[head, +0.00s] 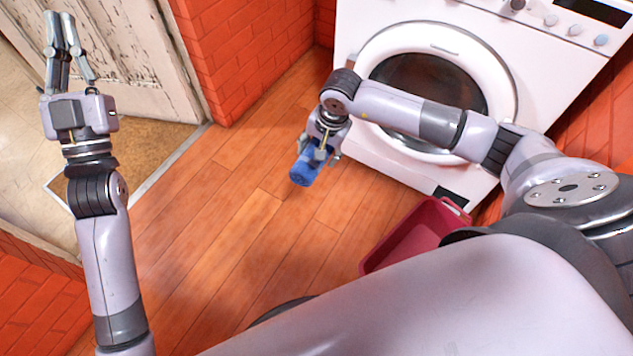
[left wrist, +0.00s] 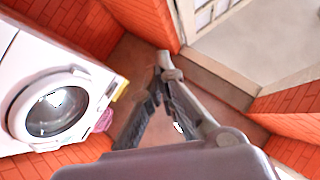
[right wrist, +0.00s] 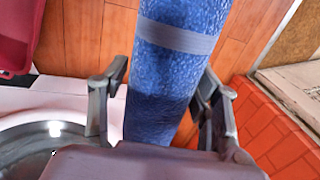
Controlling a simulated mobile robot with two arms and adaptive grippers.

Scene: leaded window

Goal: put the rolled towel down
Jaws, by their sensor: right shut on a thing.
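The rolled towel (head: 304,171) is blue. In the right wrist view the towel (right wrist: 165,80) runs lengthwise between the fingers, with a paler band around it. My right gripper (head: 322,150) is shut on it, with one finger on each side. The towel hangs over the wooden floor in front of the washing machine; its height above the floor is hard to tell. Its near end is hidden behind the gripper body in the right wrist view. My left gripper (head: 62,18) is shut and empty, raised near the door; its fingertips meet in the left wrist view (left wrist: 167,72).
A white washing machine (head: 360,115) with a round door stands at the back right. A dark red basket (head: 415,232) is on the floor before it, partly hidden by my body. A worn white door (head: 130,45) and brick walls bound the left. The middle wooden floor (head: 225,225) is clear.

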